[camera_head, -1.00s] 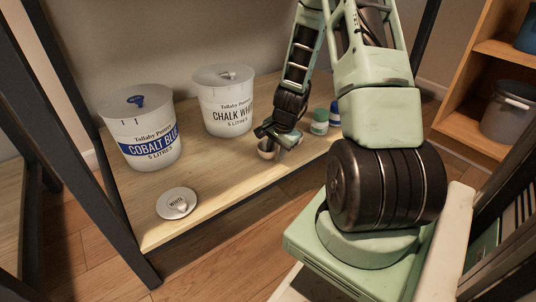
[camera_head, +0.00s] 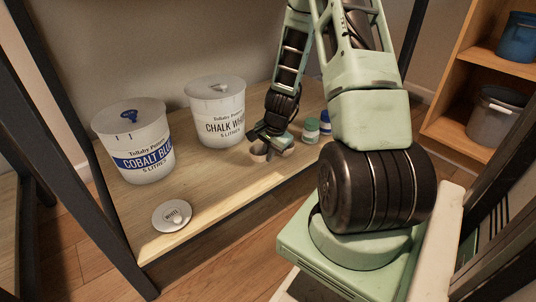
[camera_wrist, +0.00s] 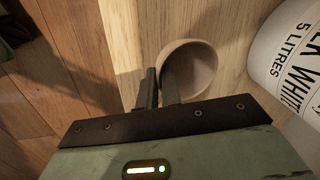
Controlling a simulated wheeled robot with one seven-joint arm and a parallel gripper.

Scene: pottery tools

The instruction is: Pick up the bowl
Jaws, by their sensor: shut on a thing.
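The bowl (camera_head: 259,154) is small, round and grey-beige. In the head view it is at the front part of the wooden shelf board, partly hidden by my gripper (camera_head: 271,141). In the wrist view the bowl (camera_wrist: 197,62) is seen from above, its hollow facing the camera. My gripper (camera_wrist: 158,80) is shut on the bowl's near-left wall, with one dark finger inside the bowl and one outside. I cannot tell whether the bowl's base touches the board.
A chalk white bucket (camera_head: 216,115) stands behind the bowl, with a cobalt blue bucket (camera_head: 136,142) farther left. A round white lid (camera_head: 172,216) lies front left. Small green (camera_head: 311,131) and blue (camera_head: 325,122) jars stand right of my gripper. Board between lid and bowl is clear.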

